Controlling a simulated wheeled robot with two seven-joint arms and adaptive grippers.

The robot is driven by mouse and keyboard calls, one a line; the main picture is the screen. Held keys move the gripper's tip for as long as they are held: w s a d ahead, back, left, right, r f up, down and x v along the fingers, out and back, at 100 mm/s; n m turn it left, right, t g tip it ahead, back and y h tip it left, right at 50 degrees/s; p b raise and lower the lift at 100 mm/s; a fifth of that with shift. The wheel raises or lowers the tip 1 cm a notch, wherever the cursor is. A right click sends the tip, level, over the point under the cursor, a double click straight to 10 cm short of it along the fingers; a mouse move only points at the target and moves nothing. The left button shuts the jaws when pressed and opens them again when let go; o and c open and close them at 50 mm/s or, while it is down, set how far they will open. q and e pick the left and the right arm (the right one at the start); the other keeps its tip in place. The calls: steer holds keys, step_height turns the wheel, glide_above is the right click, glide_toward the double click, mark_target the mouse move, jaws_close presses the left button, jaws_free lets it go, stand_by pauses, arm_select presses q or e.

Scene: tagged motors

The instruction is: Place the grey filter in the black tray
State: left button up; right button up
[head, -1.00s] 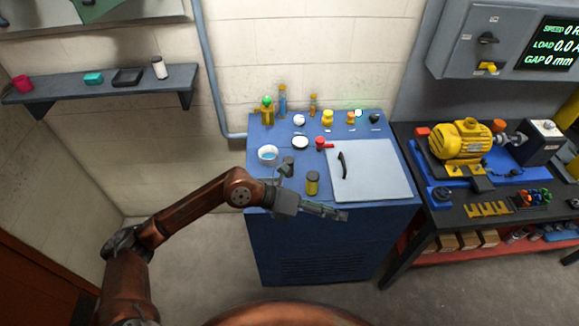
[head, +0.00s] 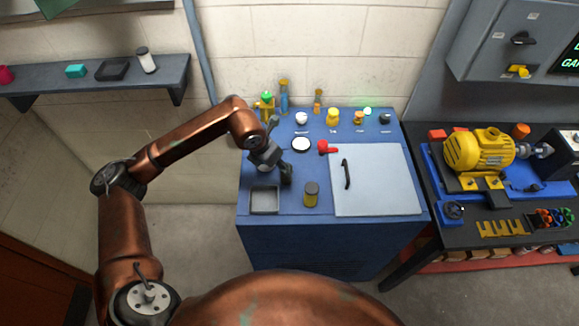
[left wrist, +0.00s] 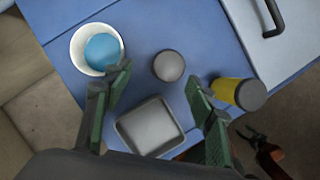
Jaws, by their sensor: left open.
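The round grey filter (left wrist: 168,66) stands on the blue cabinet top, seen from above in the left wrist view. My left gripper (left wrist: 158,79) is open above it, one green-padded finger to each side, with no visible contact. In the head view, my left gripper (head: 286,174) points down over the cabinet and I cannot make out the filter behind it. A shallow square tray (head: 264,212), dark-rimmed with a grey floor, lies at the cabinet's front left; it also shows in the left wrist view (left wrist: 125,129). Another small black tray (head: 112,70) sits on the wall shelf.
A yellow can with a dark lid (head: 311,197) stands right of the gripper, close to a finger in the wrist view. A white cup with blue contents (left wrist: 76,60) is on the other side. A pale handled panel (head: 385,180) and several small items occupy the cabinet top.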

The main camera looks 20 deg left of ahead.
arm_select(q)
steer(key=f, duration=0.1)
steer(key=d+f, duration=0.1)
steer(key=f, duration=0.1)
steer(key=shift+w+d, duration=0.2)
steer(key=shift+w, duration=0.15)
steer(key=x, duration=0.3)
steer(key=shift+f+p, duration=0.15)
steer(key=shift+p, duration=0.15)
steer(key=shift+w+d+f, duration=0.1)
steer(key=shift+f, duration=0.1)
steer(key=c, duration=1.3)
arm_select(e)
steer(key=shift+s+d+r, duration=0.1)
steer(key=shift+s+r, duration=0.05)
steer(key=shift+s, duration=0.55)
steer(key=shift+s+d+r, duration=0.1)
steer(key=shift+s+r, duration=0.05)
steer(key=shift+s, duration=0.5)
